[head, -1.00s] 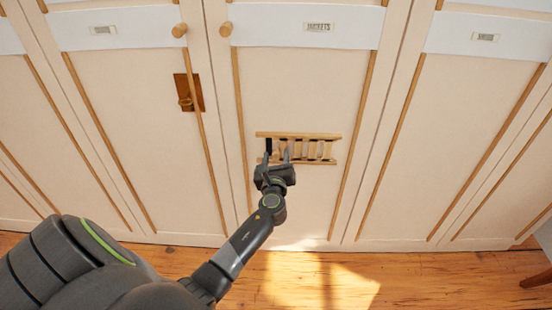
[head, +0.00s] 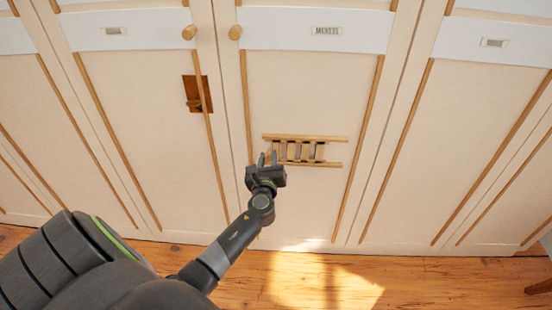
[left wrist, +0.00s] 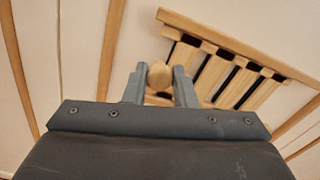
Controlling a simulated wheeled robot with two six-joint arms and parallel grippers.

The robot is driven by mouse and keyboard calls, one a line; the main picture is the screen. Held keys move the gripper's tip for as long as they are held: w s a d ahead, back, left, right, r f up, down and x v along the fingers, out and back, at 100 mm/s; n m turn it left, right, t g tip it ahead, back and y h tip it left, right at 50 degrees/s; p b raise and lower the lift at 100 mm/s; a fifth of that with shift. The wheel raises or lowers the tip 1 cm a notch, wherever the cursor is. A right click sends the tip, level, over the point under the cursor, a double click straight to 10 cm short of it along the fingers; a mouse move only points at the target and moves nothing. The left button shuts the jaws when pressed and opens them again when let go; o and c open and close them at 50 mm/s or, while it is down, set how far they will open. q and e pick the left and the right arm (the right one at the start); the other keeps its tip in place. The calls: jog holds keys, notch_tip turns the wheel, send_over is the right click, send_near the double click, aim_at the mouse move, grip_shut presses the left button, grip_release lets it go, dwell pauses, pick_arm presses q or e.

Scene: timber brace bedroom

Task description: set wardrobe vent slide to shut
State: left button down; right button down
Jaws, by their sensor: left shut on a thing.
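The wardrobe vent (head: 335,165) is a low slatted wooden grille between two rails on the door under the label. It also shows in the left wrist view (left wrist: 225,42), with dark gaps between its slats. A small rounded wooden knob (left wrist: 159,76) stands at the vent's left end. My left gripper (head: 268,158) is at that end, shut on the knob, with one finger on each side of it in the left wrist view (left wrist: 159,84). In the head view the gripper hides the knob. My right gripper is out of view.
A brown latch plate (head: 197,94) is on the door to the left. Two round door knobs (head: 189,32) (head: 235,32) sit higher up.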

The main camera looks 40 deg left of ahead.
pick_arm(q)
jog(key=c, duration=1.2)
grip_release()
jog(key=v, duration=1.7)
jog(key=shift+s+d, duration=0.15)
jog(key=shift+d, duration=0.1)
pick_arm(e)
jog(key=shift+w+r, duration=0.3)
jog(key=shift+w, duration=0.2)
pick_arm(q)
jog(key=shift+f, duration=0.1)
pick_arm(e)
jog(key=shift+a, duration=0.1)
